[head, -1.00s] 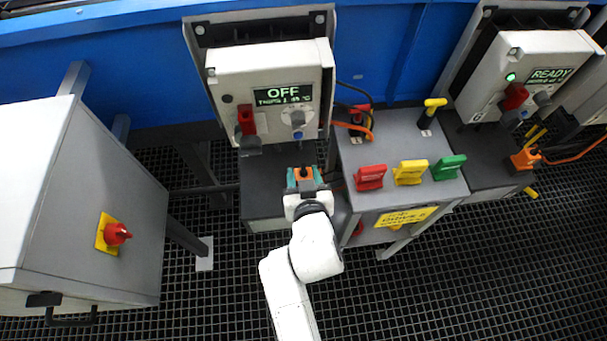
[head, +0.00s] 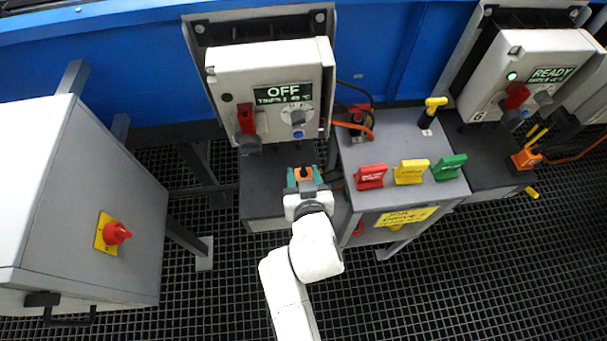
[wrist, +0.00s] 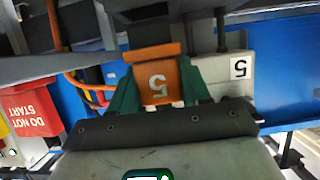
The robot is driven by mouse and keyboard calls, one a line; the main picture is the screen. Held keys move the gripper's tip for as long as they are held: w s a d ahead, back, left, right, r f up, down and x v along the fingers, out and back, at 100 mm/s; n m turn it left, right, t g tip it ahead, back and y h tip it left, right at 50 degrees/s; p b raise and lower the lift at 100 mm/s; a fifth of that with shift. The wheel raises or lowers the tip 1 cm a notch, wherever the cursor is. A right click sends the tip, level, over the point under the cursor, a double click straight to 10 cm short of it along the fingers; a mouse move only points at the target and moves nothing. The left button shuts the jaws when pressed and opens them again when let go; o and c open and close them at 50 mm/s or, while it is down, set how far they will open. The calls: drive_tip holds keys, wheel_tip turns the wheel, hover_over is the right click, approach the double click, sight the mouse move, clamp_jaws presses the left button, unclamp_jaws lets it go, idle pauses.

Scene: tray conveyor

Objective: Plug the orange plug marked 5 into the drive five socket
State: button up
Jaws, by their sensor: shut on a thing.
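The orange plug marked 5 (wrist: 158,82) is held between the green fingers of my gripper (wrist: 158,100). In the head view the plug's orange top (head: 304,174) shows between the fingertips of my gripper (head: 304,180), in front of the drive box with the OFF display (head: 268,78). In the wrist view the 5 is upside down, and the plug's far end meets or lies close under a dark grey housing. A white panel marked 5 (wrist: 238,70) is beside it. The drive five socket is hidden, so I cannot tell whether the plug is in it.
A grey cabinet (head: 385,140) just right of my gripper carries red (head: 371,176), yellow (head: 411,171) and green (head: 449,167) tags. Orange and black cables hang behind. A second drive box reads READY (head: 548,76). A grey enclosure (head: 80,200) stands left; open grating floor lies between.

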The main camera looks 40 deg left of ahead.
drive_tip(key=shift+f+b, duration=1.25)
drive_tip(key=shift+f, duration=0.2)
drive_tip(key=o, duration=1.2)
drive_tip(key=p+v, duration=0.1)
drive_tip(key=v, duration=0.9)
drive_tip(key=shift+s+d+r, duration=0.1)
drive_tip(key=shift+s+d, duration=0.2)
